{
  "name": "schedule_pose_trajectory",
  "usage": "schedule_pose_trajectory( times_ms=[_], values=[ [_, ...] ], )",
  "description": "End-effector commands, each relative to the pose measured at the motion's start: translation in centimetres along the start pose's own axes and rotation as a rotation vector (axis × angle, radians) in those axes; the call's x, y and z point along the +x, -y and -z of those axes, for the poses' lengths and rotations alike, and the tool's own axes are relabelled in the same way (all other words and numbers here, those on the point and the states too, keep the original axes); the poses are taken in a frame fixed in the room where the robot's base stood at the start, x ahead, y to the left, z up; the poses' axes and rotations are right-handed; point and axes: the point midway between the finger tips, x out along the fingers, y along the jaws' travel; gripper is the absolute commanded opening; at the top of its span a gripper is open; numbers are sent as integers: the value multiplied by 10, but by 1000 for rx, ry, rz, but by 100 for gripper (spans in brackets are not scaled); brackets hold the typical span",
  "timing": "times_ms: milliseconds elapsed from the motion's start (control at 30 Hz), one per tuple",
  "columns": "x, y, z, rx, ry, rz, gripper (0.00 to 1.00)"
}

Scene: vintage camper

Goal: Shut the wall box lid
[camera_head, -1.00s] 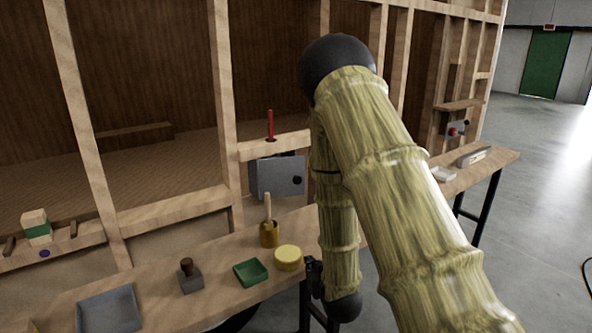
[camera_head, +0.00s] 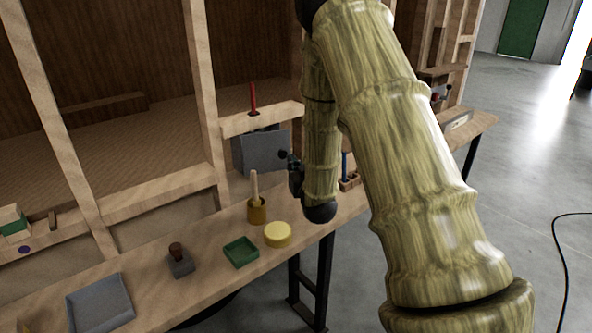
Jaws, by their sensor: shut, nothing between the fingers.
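The wall box (camera_head: 237,155) is grey and mounted on the wooden wall frame above the bench. Its flat grey lid (camera_head: 262,152) faces me, with a dark knob (camera_head: 283,154) near its right edge. The lid looks slightly off the box at the left; how far it stands open is hard to tell. My gripper (camera_head: 292,161) is dark, small in view and shut with nothing in it. It is at the lid's right edge, close by the knob; I cannot tell whether it touches. My arm hides what lies just right of the box.
On the bench below stand a brown pot with a wooden handle (camera_head: 256,212), a yellow round piece (camera_head: 278,235), a green tray (camera_head: 241,252), a dark-knobbed block (camera_head: 180,262) and a grey tray (camera_head: 100,304). A red upright tool (camera_head: 253,98) is above the box. Open floor lies right.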

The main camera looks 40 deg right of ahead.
Motion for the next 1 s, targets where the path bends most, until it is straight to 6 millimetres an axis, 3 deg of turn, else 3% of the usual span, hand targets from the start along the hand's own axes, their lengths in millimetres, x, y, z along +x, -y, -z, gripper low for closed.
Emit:
schedule_pose_trajectory(
  times_ms=[200, 400, 1000],
  values=[
    [36, 1, 2, 0, -1, 1, 0],
    [57, 2, 1, 0, -1, 1, 0],
    [68, 7, 0, 0, 0, 19, 0]
  ],
)
